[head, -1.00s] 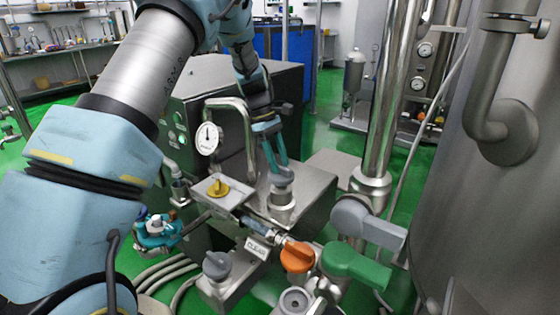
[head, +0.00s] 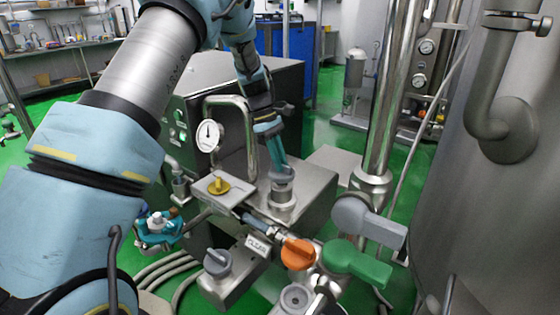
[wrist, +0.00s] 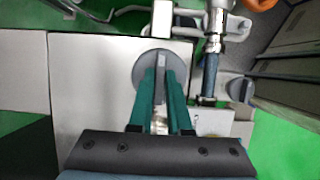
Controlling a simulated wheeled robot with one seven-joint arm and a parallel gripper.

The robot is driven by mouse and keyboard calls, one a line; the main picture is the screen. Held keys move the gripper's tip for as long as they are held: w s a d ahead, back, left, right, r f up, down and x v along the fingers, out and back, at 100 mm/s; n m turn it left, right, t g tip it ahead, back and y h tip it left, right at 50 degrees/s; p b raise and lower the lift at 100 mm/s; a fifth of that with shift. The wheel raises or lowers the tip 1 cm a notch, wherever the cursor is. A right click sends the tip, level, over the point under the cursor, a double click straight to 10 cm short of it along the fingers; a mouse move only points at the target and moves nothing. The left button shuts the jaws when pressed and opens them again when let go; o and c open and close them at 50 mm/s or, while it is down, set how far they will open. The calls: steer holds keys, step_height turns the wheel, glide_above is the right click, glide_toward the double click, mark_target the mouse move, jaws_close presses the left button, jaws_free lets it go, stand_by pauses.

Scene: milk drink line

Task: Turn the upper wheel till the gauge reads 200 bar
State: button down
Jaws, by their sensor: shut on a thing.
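The upper wheel (head: 283,174) is a grey round knob on top of a metal cylinder on the steel machine block. It also shows in the wrist view (wrist: 143,68), with a raised ridge across it. My gripper (head: 276,161) points down at the wheel. In the wrist view its two teal fingers (wrist: 161,80) are shut on the ridge, one on each side. The fingers hide part of the wheel. The round white gauge (head: 209,136) stands left of my gripper. Its dark needle points roughly upward; the numbers are too small to read.
A bent steel pipe (head: 249,125) rises between the gauge and my gripper. A yellow knob (head: 218,185), a lower grey knob (head: 217,262), an orange handle (head: 298,254) and a green handle (head: 356,263) are nearby. A steel column (head: 390,110) stands to the right.

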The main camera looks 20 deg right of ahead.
steer(key=shift+r+m, duration=0.1)
steer(key=shift+m, duration=0.2)
steer(key=m+y+p, duration=0.1)
steer(key=m, duration=0.2)
steer(key=shift+d+g+y, duration=0.1)
steer(key=shift+g+y, duration=0.2)
steer(key=m+y, duration=0.1)
steer(key=m, duration=0.1)
steer(key=m+p, duration=0.1)
steer(key=m, duration=0.2)
steer(key=shift+d+y, duration=0.15)
steer(key=shift+y, duration=0.25)
steer(key=m+y, duration=0.1)
steer(key=m, duration=0.3)
steer(key=shift+d+m+t, duration=0.1)
steer(key=shift+m+t, duration=0.2)
steer(key=shift+t, duration=0.1)
steer(key=shift+s+m+t+y, duration=0.1)
steer(key=shift+m+t+y, duration=0.3)
steer(key=shift+m, duration=0.7)
steer(key=shift+m+t+y, duration=0.3)
steer(key=shift+m+y, duration=0.1)
steer(key=shift+m, duration=0.7)
steer(key=c, duration=0.9)
jaws_free()
steer(key=shift+o, duration=0.2)
